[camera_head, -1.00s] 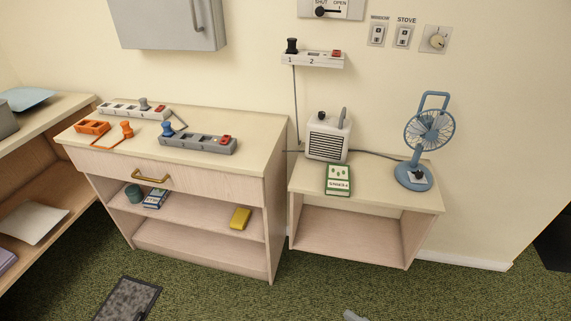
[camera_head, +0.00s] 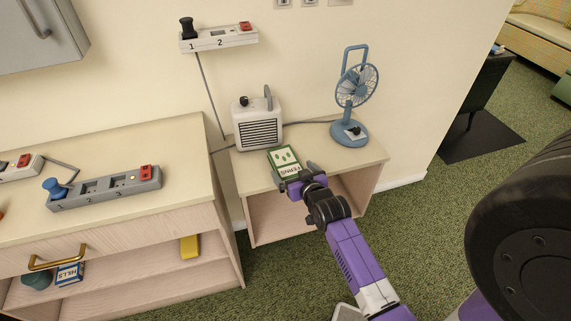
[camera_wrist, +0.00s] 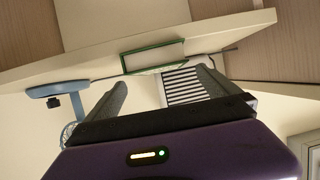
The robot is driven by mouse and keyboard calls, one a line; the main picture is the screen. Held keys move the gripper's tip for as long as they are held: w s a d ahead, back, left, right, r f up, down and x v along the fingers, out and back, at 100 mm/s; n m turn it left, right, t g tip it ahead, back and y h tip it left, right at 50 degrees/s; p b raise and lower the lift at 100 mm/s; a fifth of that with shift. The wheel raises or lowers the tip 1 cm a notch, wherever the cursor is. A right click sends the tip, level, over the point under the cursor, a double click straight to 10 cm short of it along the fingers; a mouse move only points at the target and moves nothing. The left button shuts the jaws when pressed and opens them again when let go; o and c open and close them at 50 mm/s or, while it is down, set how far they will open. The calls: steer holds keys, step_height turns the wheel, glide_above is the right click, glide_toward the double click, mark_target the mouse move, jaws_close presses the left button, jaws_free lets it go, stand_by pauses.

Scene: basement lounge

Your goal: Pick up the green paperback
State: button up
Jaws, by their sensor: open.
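The green paperback (camera_head: 284,158), with a pale cover panel and the word FERNS, lies flat near the front edge of the low side table (camera_head: 335,158). My gripper (camera_head: 295,176) is at the book's near end, open, with nothing held. In the wrist view the book (camera_wrist: 152,56) shows edge-on, its green cover edges around pale pages, just beyond and roughly between the two fingertips of my gripper (camera_wrist: 160,77). I cannot tell whether the fingers touch it. The fingers hide a little of the book's near end in the head view.
A white heater (camera_head: 257,126) stands right behind the book. A blue fan (camera_head: 352,100) stands to its right, with a grey cable between them. A drawer cabinet (camera_head: 120,140) with a grey power strip (camera_head: 105,188) stands left. Green carpet (camera_head: 420,215) lies open at right.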

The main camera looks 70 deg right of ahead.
mark_target(287, 164)
steer(key=shift+x, duration=3.95)
steer(key=shift+c, duration=0.4)
steer(key=c, duration=1.4)
